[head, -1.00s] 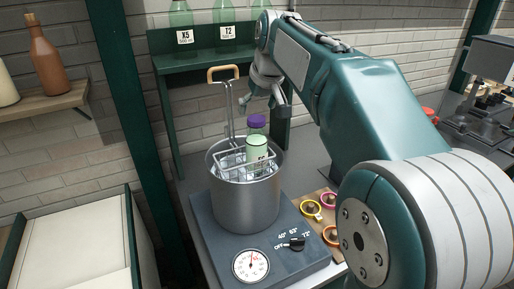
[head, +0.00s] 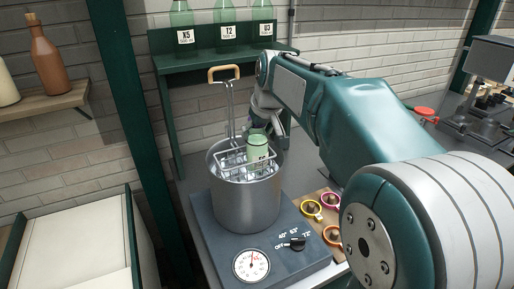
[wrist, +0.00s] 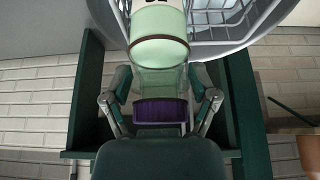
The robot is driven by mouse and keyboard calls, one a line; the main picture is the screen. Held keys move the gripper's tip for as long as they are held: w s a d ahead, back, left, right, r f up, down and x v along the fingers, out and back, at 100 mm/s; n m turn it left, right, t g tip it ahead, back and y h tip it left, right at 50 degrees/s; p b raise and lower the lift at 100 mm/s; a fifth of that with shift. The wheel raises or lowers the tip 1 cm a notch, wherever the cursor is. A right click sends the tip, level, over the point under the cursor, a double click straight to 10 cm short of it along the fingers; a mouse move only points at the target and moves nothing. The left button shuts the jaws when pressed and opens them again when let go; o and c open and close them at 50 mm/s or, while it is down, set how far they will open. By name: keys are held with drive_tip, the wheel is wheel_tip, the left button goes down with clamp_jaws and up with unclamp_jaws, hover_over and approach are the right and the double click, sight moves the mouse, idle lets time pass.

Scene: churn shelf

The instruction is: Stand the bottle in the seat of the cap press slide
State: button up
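The bottle (head: 258,151) has pale green contents. It stands in a wire basket (head: 232,166) inside a steel pot (head: 247,205). In the wrist view the bottle (wrist: 160,52) shows its purple cap (wrist: 160,111) towards me. My gripper (wrist: 160,80) has one finger on each side of the bottle's upper part, close to the glass. I cannot tell whether the fingers touch it. In the head view my gripper (head: 268,125) is at the bottle's top and hides the cap. I cannot make out the cap press slide's seat for certain.
A grey machine (head: 490,58) stands on the bench at the far right. The pot sits on a heater with a dial (head: 252,265) and knob. Coloured rings (head: 311,208) lie to its right. Several bottles stand on a green shelf (head: 210,58) behind. The basket's handle (head: 224,73) rises behind the pot.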

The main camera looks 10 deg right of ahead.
drive_tip(key=shift+c, duration=1.2)
drive_tip(key=shift+r, duration=0.15)
drive_tip(key=shift+r, duration=1.4)
drive_tip(key=shift+r, duration=0.1)
